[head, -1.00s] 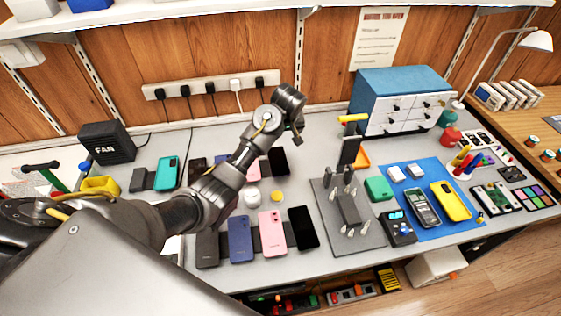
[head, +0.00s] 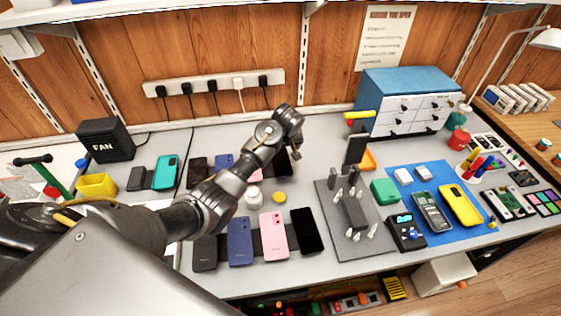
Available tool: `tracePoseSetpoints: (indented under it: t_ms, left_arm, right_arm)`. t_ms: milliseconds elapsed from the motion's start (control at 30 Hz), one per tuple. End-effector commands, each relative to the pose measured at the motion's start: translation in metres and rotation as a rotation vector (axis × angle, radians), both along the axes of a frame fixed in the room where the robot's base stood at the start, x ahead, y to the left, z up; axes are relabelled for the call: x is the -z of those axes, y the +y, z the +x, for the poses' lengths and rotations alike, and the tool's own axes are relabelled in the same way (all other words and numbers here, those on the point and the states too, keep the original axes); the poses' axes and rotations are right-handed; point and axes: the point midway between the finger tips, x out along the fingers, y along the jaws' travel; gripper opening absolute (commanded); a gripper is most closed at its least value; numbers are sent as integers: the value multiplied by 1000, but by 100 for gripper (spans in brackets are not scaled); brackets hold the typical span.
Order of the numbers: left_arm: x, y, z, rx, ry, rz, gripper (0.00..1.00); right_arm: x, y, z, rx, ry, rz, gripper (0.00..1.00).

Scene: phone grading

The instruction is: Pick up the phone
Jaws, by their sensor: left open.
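Several phones lie on the grey bench in two rows. The front row holds a dark grey phone (head: 205,253), a blue phone (head: 239,241), a pink phone (head: 273,236) and a black phone (head: 306,231). The back row has a dark brown phone (head: 198,171), a blue phone (head: 223,166) and a black phone (head: 280,164); my arm partly covers this row. A teal phone (head: 165,172) lies at the left. My left gripper (head: 297,148) is open and empty, above the right end of the back row. My right gripper is not in view.
A grey plate with a stand (head: 354,208) and pegs is right of the phones. A blue mat (head: 425,238) bears meters and a yellow case (head: 460,205). A drawer cabinet (head: 405,100) stands behind.

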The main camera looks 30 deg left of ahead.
Motion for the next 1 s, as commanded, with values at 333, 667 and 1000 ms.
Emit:
tracePoseSetpoints:
  t_ms: [333,667,1000]
  left_arm:
    - [17,8,4,0,4,1,89]
    - [51,19,14,0,0,0,89]
    - [52,19,14,0,-1,0,75]
  right_arm:
    - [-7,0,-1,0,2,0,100]
    - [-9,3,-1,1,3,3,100]
    - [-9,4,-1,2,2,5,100]
